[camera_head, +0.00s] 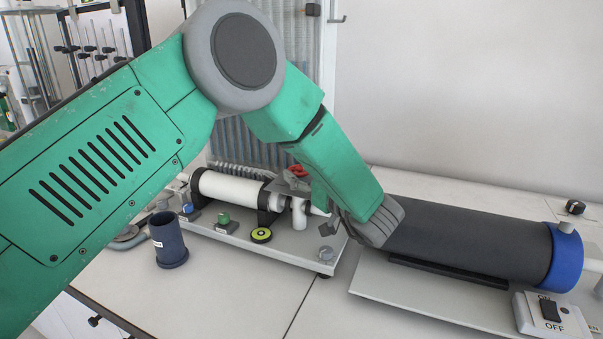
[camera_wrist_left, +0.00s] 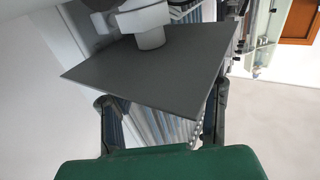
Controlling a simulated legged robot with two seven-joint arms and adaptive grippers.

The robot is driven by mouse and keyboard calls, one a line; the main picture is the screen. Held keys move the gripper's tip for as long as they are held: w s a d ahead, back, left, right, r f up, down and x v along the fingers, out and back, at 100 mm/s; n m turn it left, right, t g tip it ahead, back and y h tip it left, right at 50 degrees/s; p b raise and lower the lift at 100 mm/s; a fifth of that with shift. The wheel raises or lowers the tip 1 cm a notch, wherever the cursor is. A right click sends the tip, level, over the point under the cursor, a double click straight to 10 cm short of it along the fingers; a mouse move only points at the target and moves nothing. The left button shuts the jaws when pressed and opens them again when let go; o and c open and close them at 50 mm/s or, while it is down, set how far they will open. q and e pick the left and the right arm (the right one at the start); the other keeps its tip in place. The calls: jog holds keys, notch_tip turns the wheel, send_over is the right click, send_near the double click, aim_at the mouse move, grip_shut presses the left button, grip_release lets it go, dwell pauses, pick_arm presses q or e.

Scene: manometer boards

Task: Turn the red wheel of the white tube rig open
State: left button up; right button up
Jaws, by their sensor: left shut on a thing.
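The white tube rig (camera_head: 232,188) lies on a pale base plate on the bench, with a white tube between dark supports. The red wheel (camera_head: 298,170) shows only in part at the rig's right end; my left arm and gripper hide the rest. My left gripper (camera_head: 308,188) is at the wheel, shut on it as far as I can tell. In the left wrist view a grey square plate (camera_wrist_left: 150,75) covers the fingertips, and a white pipe (camera_wrist_left: 145,18) stands beyond it. The wheel does not show there. My right gripper is out of view.
A big dark cylinder (camera_head: 465,240) with a blue end cap (camera_head: 563,258) lies close right of my gripper. A switch box (camera_head: 550,313) stands at its front. The front bench is clear.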

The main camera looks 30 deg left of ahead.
pick_arm(q)
jog(key=shift+w+d+f+n+g+y+b, duration=0.15)
jog(key=shift+n+g+y, duration=0.3)
jog(key=shift+n+g, duration=0.6)
jog(key=shift+w+r+n+g+y+b, duration=0.15)
jog(key=shift+n+g+y, duration=0.4)
jog(key=shift+g, duration=0.9)
jog(key=shift+n+g, duration=0.3)
jog(key=o, duration=1)
jog(key=shift+c, duration=0.2)
jog(key=shift+o, duration=0.9)
jog(key=shift+d, duration=0.1)
jog(key=shift+r, duration=0.1)
notch_tip(320, 180, up, 10)
jog(key=shift+w+f, duration=0.1)
jog(key=shift+f, duration=0.05)
